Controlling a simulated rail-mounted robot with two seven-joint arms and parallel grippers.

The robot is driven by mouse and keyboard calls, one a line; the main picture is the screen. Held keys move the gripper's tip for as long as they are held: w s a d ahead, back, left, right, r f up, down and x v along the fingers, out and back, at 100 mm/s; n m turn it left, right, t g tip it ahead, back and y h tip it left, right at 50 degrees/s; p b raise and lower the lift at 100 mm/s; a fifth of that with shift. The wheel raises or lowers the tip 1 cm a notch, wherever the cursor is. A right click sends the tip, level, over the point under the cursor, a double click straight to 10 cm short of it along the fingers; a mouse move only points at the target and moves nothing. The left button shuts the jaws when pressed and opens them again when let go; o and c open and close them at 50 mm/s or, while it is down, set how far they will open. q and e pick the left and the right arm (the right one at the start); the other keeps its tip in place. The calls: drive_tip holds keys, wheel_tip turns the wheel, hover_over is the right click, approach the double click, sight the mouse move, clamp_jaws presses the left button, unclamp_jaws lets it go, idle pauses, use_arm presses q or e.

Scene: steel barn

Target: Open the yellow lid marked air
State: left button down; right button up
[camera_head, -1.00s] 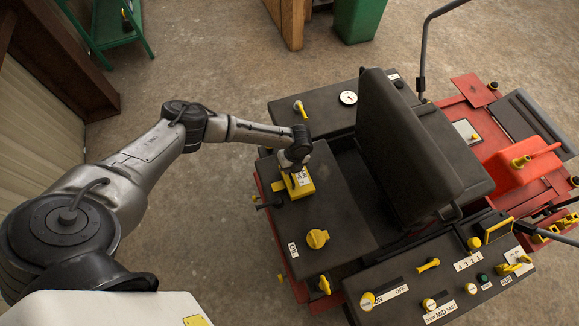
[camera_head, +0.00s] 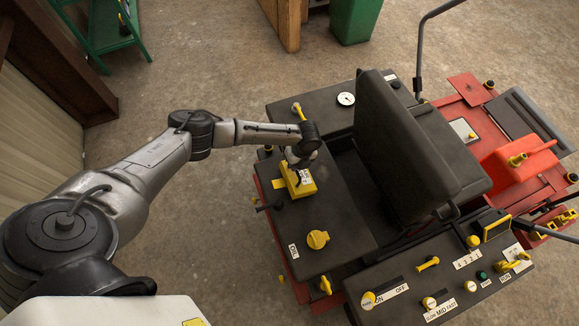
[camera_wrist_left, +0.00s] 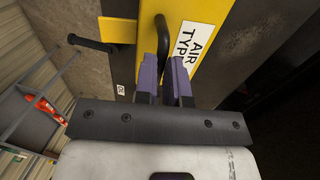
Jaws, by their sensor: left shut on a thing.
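The yellow lid (camera_head: 307,189) sits on the left black deck of the red machine and looks about flat. In the left wrist view the lid (camera_wrist_left: 217,42) carries a white label reading AIR and a partly cut-off second line. A black bar handle (camera_wrist_left: 161,38) stands on the lid. My left gripper (camera_head: 297,176) is over the lid. In the left wrist view its two purple fingers (camera_wrist_left: 164,72) are shut on the handle, one on each side. The fingertips' far ends are partly hidden. My right gripper is in neither view.
A yellow knob (camera_head: 318,239) is on the same deck, near the lid. The black seat (camera_head: 404,145) rises to the right. A black lever (camera_head: 268,206) sticks out left of the deck. Open concrete floor (camera_head: 205,230) lies to the left.

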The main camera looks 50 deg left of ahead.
use_arm(q)
drive_tip(key=shift+w+d+b, duration=0.2)
drive_tip(key=shift+w+d, duration=0.15)
drive_tip(key=shift+w, duration=0.55)
drive_tip(key=shift+w+d+b, duration=0.2)
drive_tip(key=shift+w+d, duration=0.1)
drive_tip(key=shift+w, duration=0.65)
drive_tip(key=c, duration=1.3)
unclamp_jaws()
drive_tip(key=shift+o, duration=0.6)
drive_tip(key=shift+d+r, duration=0.1)
drive_tip(key=shift+r, duration=0.05)
drive_tip(key=p+v, duration=0.1)
drive_tip(key=v, duration=1.3)
